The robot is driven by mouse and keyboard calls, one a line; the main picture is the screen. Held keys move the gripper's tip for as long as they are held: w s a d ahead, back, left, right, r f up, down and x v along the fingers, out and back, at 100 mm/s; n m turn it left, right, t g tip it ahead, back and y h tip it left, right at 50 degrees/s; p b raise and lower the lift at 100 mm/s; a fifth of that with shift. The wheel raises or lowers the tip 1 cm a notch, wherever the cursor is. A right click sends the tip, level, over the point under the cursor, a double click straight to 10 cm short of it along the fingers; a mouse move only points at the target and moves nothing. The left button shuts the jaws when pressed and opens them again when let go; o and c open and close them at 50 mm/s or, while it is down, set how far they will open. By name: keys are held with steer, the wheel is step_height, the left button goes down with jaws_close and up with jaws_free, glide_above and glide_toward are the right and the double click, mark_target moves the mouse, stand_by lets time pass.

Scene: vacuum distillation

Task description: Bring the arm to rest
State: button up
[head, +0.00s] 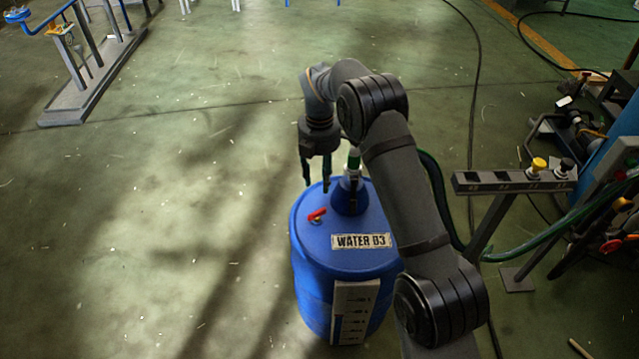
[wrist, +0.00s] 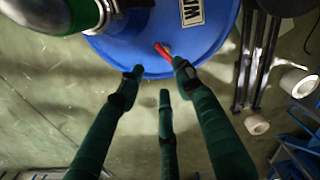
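My arm reaches out over a blue drum (head: 345,258) labelled WATER 03, bent at the elbow. My gripper (head: 316,186) points down above the drum's back left edge. In the wrist view its dark green fingers (wrist: 157,78) are spread apart with nothing between them. The drum's lid (wrist: 135,42) lies beyond the fingertips. A red handle (head: 317,215) on the lid also shows in the wrist view (wrist: 163,50), close to the fingertips in the picture; I cannot tell whether they touch.
A green and metal coupling (head: 354,164) stands upright on the drum's neck, close right of my gripper, with a green hose (head: 437,190) nearby. A grey stand (head: 514,181) with yellow and black knobs is at the right. The floor left of the drum is clear.

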steer(key=shift+f, duration=0.1)
step_height(320, 180, down, 12)
steer(key=shift+r, duration=0.1)
stand_by(0.6)
